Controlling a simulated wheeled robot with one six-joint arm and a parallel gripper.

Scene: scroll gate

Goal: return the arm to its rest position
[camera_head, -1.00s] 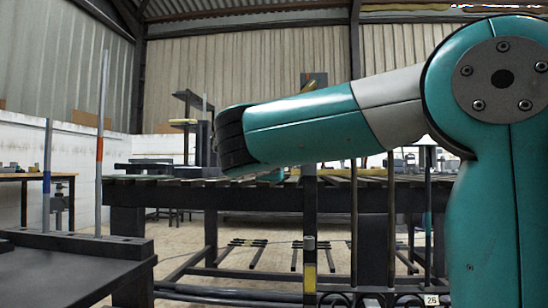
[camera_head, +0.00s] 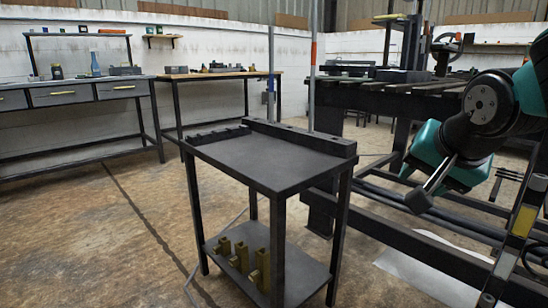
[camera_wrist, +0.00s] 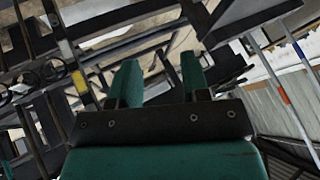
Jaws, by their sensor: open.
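My gripper (camera_wrist: 160,82) shows in the wrist view with its two teal fingers apart and nothing between them. My arm (camera_head: 487,105) is at the right edge of the head view. It is folded, with its teal and dark parts hanging in front of the slatted bench. I cannot make out the fingertips clearly in the head view.
A dark cart (camera_head: 270,160) stands in the middle, with brass brackets (camera_head: 240,255) on its lower shelf. Two upright poles (camera_head: 312,70) rise behind it. A slatted bench (camera_head: 385,95) and a yellow-banded post (camera_head: 522,220) are near my arm. The floor at left is clear.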

